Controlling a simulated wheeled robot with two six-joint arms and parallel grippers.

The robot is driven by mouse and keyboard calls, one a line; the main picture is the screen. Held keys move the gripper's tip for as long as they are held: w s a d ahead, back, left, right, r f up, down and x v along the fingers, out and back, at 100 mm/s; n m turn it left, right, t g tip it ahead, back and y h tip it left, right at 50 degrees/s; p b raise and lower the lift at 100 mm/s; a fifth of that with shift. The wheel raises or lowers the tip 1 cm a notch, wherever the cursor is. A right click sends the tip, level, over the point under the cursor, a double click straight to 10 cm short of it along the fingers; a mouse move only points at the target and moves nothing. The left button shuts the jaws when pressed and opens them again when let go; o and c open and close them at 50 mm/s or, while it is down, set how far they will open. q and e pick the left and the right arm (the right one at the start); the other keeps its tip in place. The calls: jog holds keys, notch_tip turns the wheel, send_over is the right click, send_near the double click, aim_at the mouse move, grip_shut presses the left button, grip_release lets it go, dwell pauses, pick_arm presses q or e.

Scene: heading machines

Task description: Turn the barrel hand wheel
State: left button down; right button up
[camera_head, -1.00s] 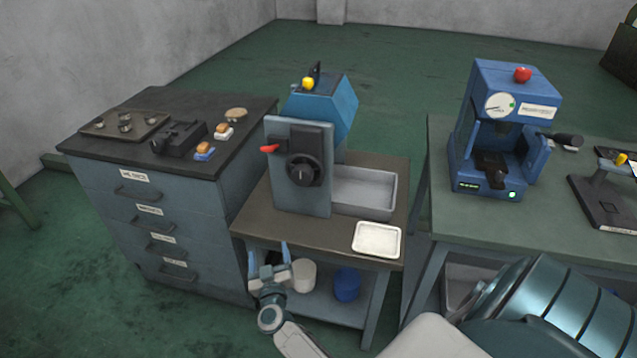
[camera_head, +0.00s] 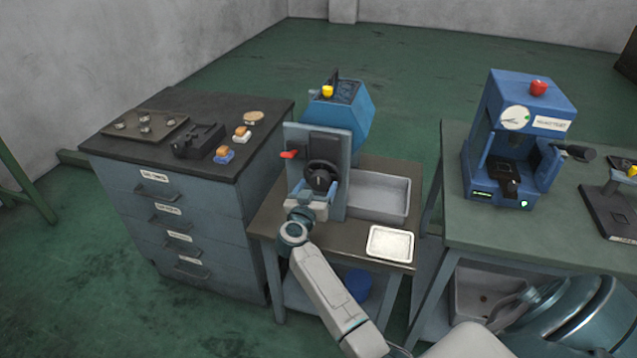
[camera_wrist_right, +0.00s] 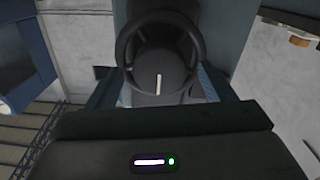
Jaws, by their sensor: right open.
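The black round hand wheel (camera_head: 322,171) is on the front plate of the blue machine (camera_head: 343,115), on the middle table. It also shows in the right wrist view (camera_wrist_right: 160,48), with a white mark on its hub pointing down in that picture. My right gripper (camera_head: 311,190) is right at the wheel's lower front. In the right wrist view its two open fingers (camera_wrist_right: 160,82) stand on either side of the wheel's lower part. I cannot tell whether they touch the rim. My left gripper is not in view.
A red lever (camera_head: 288,155) sticks out left of the wheel. A grey bin (camera_head: 380,193) and a white tray (camera_head: 390,243) stand right of the machine. A dark-topped drawer cabinet (camera_head: 180,180) is at the left, and a blue press (camera_head: 520,140) on the right table.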

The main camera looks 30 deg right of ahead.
jog(key=shift+x, duration=0.9)
jog(key=shift+c, duration=0.5)
jog(key=c, duration=0.9)
